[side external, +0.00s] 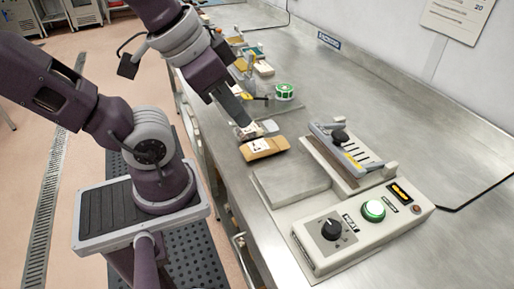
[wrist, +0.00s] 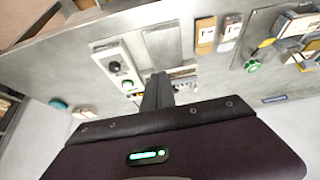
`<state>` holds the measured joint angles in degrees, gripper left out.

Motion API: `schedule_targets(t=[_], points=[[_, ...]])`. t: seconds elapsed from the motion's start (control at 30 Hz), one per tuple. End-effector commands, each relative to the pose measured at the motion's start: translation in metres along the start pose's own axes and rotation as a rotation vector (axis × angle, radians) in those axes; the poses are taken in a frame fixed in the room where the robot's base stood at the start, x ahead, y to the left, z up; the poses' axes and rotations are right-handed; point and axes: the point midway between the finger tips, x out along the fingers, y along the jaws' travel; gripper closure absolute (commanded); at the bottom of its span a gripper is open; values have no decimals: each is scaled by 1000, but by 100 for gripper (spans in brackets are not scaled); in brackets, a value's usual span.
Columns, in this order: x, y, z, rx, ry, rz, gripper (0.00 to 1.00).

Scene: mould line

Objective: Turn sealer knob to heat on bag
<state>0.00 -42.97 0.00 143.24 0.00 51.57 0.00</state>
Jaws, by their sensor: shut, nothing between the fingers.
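A green button (side external: 374,210) sits beside the knob, and a hinged sealing arm (side external: 345,150) is at the back. In the wrist view the knob (wrist: 114,67) shows at upper left, with the green button (wrist: 127,85) below it. My gripper (side external: 246,122) is shut and empty, above the bench to the left of the sealer and well apart from the knob. It also shows in the wrist view (wrist: 158,78). A tan bag (side external: 264,148) lies below it on the bench.
A grey flat plate (side external: 290,182) lies left of the sealer. A wall runs along the right side. The bench right of the sealer is clear apart from a black cable (side external: 470,200).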

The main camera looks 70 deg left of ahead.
Motion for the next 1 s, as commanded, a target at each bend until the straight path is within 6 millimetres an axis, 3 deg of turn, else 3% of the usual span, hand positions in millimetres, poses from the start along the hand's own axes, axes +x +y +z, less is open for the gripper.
schedule_targets(t=[0.27, 0.57, 0.67, 0.8, 1.0], points=[[0, 0, 0, 0, 0, 0, 100], [2, 5, -7, -70, -28, 31, 47], [15, 27, -29, -339, -149, 96, 47], [61, 79, -58, -869, -364, 7, 47], [128, 143, -57, -1388, -387, -271, 47]])
